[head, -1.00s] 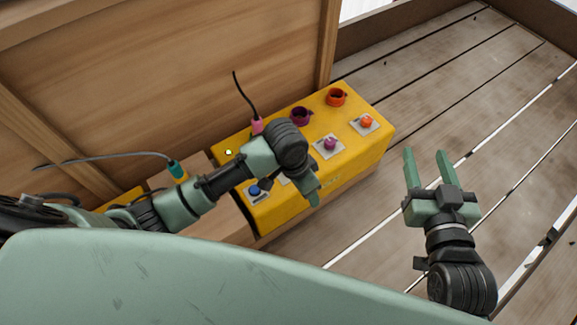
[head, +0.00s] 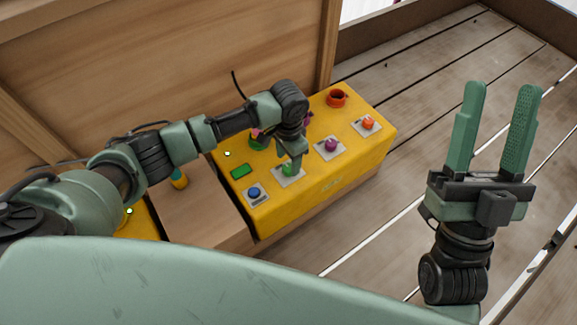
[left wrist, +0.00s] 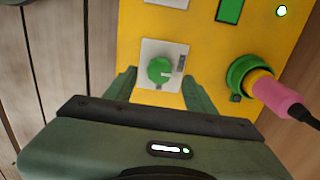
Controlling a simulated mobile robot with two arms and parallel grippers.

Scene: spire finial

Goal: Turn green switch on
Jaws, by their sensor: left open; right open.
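The green switch is a round knob on a pale square plate on the yellow box. In the head view the green switch (head: 288,170) shows partly under my left gripper (head: 292,158). In the left wrist view the green switch (left wrist: 160,70) lies ahead of and between the two fingers of my left gripper (left wrist: 160,92), which are open, one to each side. Whether the fingers touch the knob, I cannot tell. My right gripper (head: 493,130) is open and empty, held over the wooden floor at the right.
The yellow box (head: 352,165) also bears a blue knob (head: 254,191), a purple knob (head: 331,144) and an orange-red knob (head: 368,122). An orange ring socket (head: 337,98) sits at its back. In the left wrist view a pink plug (left wrist: 276,96) sits in a green socket. Wooden boards rise behind.

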